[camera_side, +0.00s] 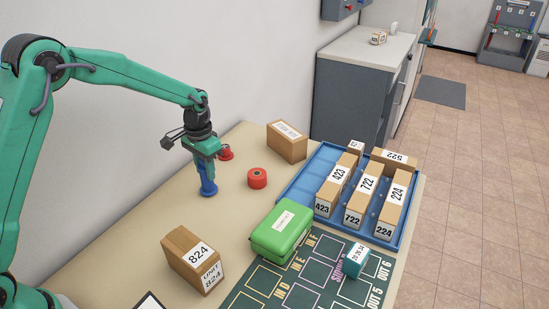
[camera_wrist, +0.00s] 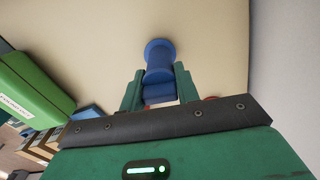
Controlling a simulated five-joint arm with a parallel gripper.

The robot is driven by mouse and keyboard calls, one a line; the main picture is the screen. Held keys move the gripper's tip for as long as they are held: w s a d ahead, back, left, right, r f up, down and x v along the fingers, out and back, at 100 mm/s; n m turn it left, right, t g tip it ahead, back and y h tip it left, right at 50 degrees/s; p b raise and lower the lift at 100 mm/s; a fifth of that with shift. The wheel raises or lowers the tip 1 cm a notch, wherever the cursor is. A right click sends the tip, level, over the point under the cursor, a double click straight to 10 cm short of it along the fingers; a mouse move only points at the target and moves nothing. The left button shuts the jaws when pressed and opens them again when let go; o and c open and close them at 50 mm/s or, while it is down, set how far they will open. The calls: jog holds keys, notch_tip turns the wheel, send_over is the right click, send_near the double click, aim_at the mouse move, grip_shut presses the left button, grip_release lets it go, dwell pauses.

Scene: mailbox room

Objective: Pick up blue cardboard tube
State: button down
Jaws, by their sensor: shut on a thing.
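The blue cardboard tube (camera_side: 208,180) is upright at the back left of the tan table, with a wider flange at its lower end. My gripper (camera_side: 206,160) is above it and shut on its upper part. In the wrist view the tube (camera_wrist: 159,62) lies between the two green fingers of my gripper (camera_wrist: 160,88). The fingers and the gripper body hide part of the tube. I cannot tell whether its base touches the table or is slightly above it.
Red spools (camera_side: 257,178) stand right of the tube, one close behind my gripper. A blue tray (camera_side: 297,187) holds several boxes at right. The wall is close behind.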

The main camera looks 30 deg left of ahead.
jog(key=shift+r, duration=0.5)
notch_tip(320, 180, up, 2)
jog(key=shift+r, duration=0.25)
jog(key=s+d+r, duration=0.6)
jog(key=d, duration=0.4)
jog(key=shift+r, duration=0.4)
jog(key=shift+d, duration=0.1)
